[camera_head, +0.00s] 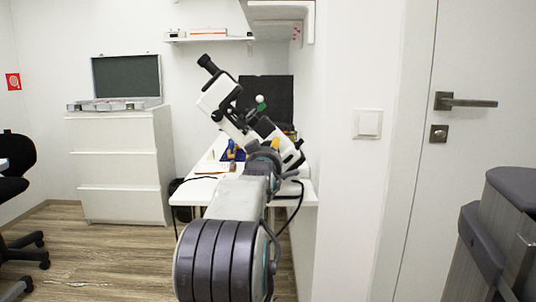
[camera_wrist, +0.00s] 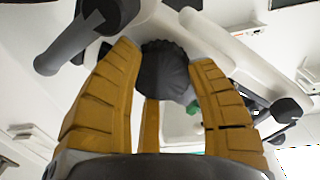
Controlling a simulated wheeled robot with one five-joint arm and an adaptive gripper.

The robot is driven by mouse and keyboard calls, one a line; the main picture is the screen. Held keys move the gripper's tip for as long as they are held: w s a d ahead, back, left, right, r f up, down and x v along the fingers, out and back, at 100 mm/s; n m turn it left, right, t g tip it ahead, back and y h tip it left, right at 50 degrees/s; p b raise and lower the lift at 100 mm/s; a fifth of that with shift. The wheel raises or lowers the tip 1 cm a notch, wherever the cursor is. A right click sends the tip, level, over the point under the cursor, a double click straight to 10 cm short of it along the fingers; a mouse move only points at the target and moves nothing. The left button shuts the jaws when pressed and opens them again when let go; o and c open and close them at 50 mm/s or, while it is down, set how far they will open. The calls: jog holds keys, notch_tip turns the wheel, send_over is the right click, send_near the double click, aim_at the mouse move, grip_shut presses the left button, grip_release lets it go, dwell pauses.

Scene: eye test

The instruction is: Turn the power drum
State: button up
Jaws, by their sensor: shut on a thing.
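A white lensmeter-like instrument (camera_head: 216,94) with a black eyepiece stands tilted on the white table. In the wrist view its pale body (camera_wrist: 225,38) fills the upper part. A dark ribbed knob, which looks like the power drum (camera_wrist: 164,72), sits between the yellow fingers of my gripper (camera_wrist: 163,56). My gripper is shut on this knob, with one finger on each side and a third finger behind. In the head view my own arm hides most of my gripper, with only a bit of yellow (camera_head: 276,144) showing. I cannot make out the drum there.
The white table (camera_head: 192,192) carries a blue item (camera_head: 232,153) and a dark panel (camera_head: 272,92) stands behind. A white drawer chest (camera_head: 122,160) with an open case is at left. A wall and a door (camera_head: 470,75) bound the right. Floor (camera_head: 125,255) is open at left.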

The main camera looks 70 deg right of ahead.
jog(key=shift+m, duration=0.6)
jog(key=o, duration=1)
jog(key=shift+c, duration=0.2)
jog(key=v, duration=1.2)
jog(key=shift+r, duration=0.1)
